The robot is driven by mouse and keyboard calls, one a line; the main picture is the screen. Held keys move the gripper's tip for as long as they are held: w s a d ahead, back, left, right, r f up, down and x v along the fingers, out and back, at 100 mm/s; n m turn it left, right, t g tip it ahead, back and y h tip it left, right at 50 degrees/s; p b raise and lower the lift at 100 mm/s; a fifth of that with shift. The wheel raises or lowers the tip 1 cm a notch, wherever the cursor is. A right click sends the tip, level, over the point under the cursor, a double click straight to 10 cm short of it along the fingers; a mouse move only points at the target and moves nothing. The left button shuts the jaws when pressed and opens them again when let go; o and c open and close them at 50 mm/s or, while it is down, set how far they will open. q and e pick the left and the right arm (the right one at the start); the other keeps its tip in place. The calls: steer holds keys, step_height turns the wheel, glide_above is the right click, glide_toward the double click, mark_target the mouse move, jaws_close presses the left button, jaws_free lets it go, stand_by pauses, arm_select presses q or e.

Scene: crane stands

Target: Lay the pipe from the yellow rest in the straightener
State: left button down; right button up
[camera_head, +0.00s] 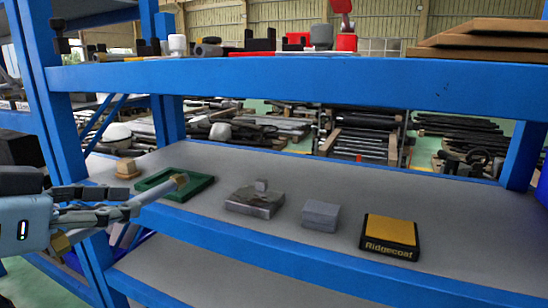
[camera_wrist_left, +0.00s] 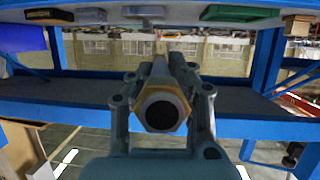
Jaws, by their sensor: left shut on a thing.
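My left gripper (camera_head: 132,206) reaches in from the left, in front of the blue shelf unit, and is shut on the pipe (camera_head: 158,190). The pipe is grey with a brass-coloured hexagonal fitting at each end. Its far end is in line with the green tray; I cannot tell whether it touches it. In the left wrist view the pipe's near end (camera_wrist_left: 162,108) shows end-on, its hollow bore visible, between the fingers (camera_wrist_left: 160,90). I cannot pick out the yellow rest or the straightener with certainty. My right gripper is not in view.
On the grey shelf stand a wooden block (camera_head: 127,169), a green tray (camera_head: 205,190), a metal block with a small piece on top (camera_head: 250,204), a grey block (camera_head: 320,216) and a yellow-and-black Ridgecoat box (camera_head: 388,238). Blue beams (camera_head: 300,80) and posts frame the shelf.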

arm_select(q)
steer(key=r+p, duration=0.2)
steer(key=r, duration=0.3)
steer(key=r+p, duration=0.3)
steer(key=r, duration=0.1)
steer(key=shift+w+d+r, duration=0.2)
steer(key=shift+r, duration=0.2)
step_height(320, 180, up, 7)
steer(key=p, duration=0.6)
steer(key=shift+w+a, duration=0.15)
steer(key=shift+a, duration=0.05)
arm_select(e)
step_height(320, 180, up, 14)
